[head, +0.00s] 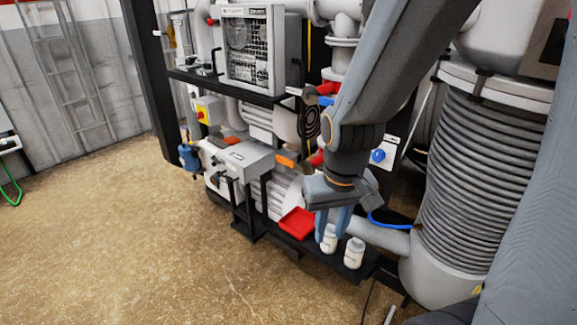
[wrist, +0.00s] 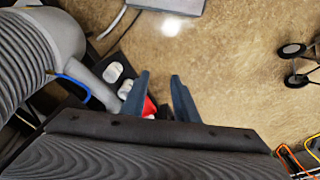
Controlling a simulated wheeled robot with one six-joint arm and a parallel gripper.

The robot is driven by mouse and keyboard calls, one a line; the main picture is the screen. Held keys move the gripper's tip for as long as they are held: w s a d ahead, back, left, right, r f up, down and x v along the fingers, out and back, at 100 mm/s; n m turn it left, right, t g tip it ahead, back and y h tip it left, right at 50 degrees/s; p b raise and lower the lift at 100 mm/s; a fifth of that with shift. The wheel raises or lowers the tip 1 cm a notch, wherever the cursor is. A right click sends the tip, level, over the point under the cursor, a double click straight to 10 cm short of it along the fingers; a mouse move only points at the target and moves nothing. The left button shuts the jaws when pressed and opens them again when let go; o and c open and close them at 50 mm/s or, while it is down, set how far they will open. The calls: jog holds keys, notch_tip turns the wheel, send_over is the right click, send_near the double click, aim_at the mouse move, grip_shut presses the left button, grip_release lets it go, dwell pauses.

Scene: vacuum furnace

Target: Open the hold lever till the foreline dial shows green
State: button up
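My gripper (head: 333,222) hangs downward in front of the pump stand, its two blue-grey fingers near the white bottles. In the wrist view my gripper (wrist: 160,86) is open, with nothing between the fingertips. A red lever-like handle (head: 327,88) shows beside the pipes behind my arm, above and apart from the gripper. Another red part (head: 317,158) lies just left of my wrist, partly hidden. I cannot tell which of these is the hold lever. No dial face with a green zone can be made out; my arm hides part of the pipework.
White bottles (head: 354,253) and a red tray (head: 297,223) stand on the low black shelf by the gripper. A blue knob (head: 378,155) is right of my wrist. A ribbed column (head: 487,170) blocks the right. Open floor (head: 130,240) lies left.

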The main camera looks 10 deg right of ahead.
jog(key=shift+f, duration=0.15)
jog(key=c, duration=0.5)
jog(key=f+m+b, duration=0.1)
jog(key=f, duration=0.1)
jog(key=a+f+m+g+y+b, duration=0.1)
jog(key=f+b, duration=0.1)
jog(key=s+f+m+g+y+b, duration=0.1)
jog(key=f+m+b, duration=0.1)
jog(key=shift+a+f, duration=0.25)
jog(key=shift+a, duration=0.15)
grip_shut()
jog(key=w+a+f+m+y+b, duration=0.8)
jog(key=w+a+m+y+b, duration=0.15)
jog(key=w+m+b, duration=0.2)
jog(key=w+d+f+m+t+y+b, duration=0.1)
jog(key=w+d+m+t+y+b, duration=0.15)
jog(key=w+t+b, duration=0.35)
jog(key=w+d+f+m+t+y+b, duration=0.1)
jog(key=w+d+f+m+t+b, duration=0.2)
jog(key=w, duration=0.5)
jog(key=w+d+m+t+h+b, duration=0.2)
jog(key=w+d+m+t+b, duration=0.2)
jog(key=w+d+m+t, duration=0.3)
jog(key=shift+w+d+f+m+t+h, duration=0.35)
jog(key=shift+w+d+t, duration=0.4)
jog(key=shift+d, duration=1.9)
